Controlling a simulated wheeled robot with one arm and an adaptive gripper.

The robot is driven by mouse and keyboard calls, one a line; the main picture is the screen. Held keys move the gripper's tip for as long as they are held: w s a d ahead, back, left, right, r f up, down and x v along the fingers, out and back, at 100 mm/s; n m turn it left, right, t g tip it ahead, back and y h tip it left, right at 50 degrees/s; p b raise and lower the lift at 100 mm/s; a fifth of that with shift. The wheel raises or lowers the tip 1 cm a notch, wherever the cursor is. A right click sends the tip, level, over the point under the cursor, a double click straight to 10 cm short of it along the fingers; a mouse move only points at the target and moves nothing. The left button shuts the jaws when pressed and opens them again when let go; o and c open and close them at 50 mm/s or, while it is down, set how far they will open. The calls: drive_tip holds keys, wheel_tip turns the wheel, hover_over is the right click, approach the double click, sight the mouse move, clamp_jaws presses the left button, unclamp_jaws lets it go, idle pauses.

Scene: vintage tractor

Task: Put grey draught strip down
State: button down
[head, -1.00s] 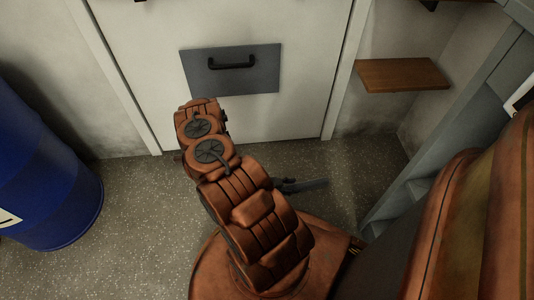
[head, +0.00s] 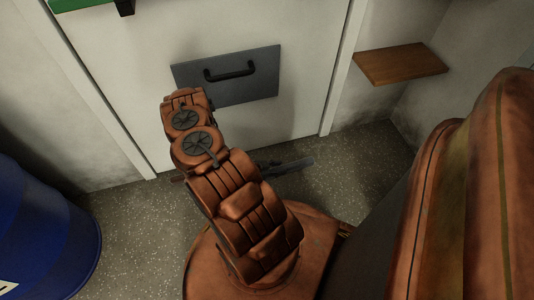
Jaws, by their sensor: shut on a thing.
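The grey draught strip (head: 298,165) shows as a thin dark grey bar sticking out to the right of my arm, above the speckled floor. A small dark end also pokes out on the arm's left side; I cannot tell whether it belongs to the strip. My gripper (head: 266,168) is mostly hidden behind my orange arm, with only dark parts showing at its right edge. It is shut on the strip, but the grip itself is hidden.
A white door (head: 130,70) with a grey panel and black handle (head: 229,71) stands ahead. A wooden shelf (head: 400,63) is on the wall to the right. A blue barrel (head: 40,230) stands at left. Speckled floor (head: 140,225) is clear between barrel and arm.

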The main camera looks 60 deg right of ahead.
drive_tip(key=w+d+b, duration=0.1)
drive_tip(key=d, duration=0.2)
drive_tip(key=w+d+b, duration=0.1)
drive_tip(key=w+d, duration=0.1)
drive_tip(key=d, duration=0.2)
drive_tip(key=w+d+f+b, duration=0.1)
drive_tip(key=d, duration=0.3)
drive_tip(key=shift+w+f+b, duration=0.1)
drive_tip(key=shift+w+b, duration=0.05)
drive_tip(key=shift+b, duration=0.15)
drive_tip(key=shift+w+d+f, duration=0.1)
drive_tip(key=shift+d+f, duration=0.1)
drive_tip(key=shift+f, duration=0.05)
wheel_tip(320, 180, down, 3)
drive_tip(key=shift+a+f+b, duration=0.1)
drive_tip(key=shift+b, duration=1.05)
drive_tip(key=c, duration=0.7)
unclamp_jaws()
drive_tip(key=shift+w+a+r+p, duration=0.15)
drive_tip(key=shift+a+r+p, duration=0.05)
drive_tip(key=shift+r+p, duration=0.15)
drive_tip(key=p+v, duration=0.4)
drive_tip(key=v, duration=0.7)
drive_tip(key=shift+w+a, duration=0.15)
